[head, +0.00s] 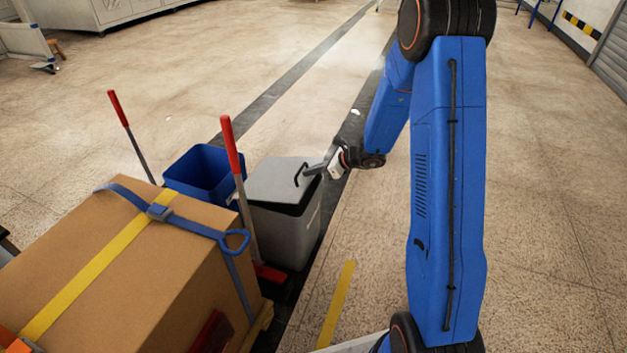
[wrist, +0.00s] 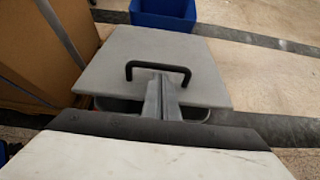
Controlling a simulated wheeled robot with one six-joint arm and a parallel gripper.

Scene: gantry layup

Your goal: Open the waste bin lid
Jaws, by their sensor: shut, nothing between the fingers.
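The waste bin (head: 285,233) is a grey box with a flat, light grey lid (head: 276,181). A black bar handle (head: 299,174) stands on the lid. A dark band shows under the lid's near edge; I cannot tell whether the lid is slightly raised. In the wrist view the lid (wrist: 118,62) fills the middle, with the handle (wrist: 158,66) across it. My gripper (head: 312,170) is shut and empty at the handle's right side. In the wrist view its fingers (wrist: 161,90) point at the handle, tips at or just under the bar. Contact is unclear.
A blue open bin (head: 197,172) stands behind left. A strapped cardboard box (head: 130,270) on a pallet fills the near left. The floor (head: 545,200) on the right is clear.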

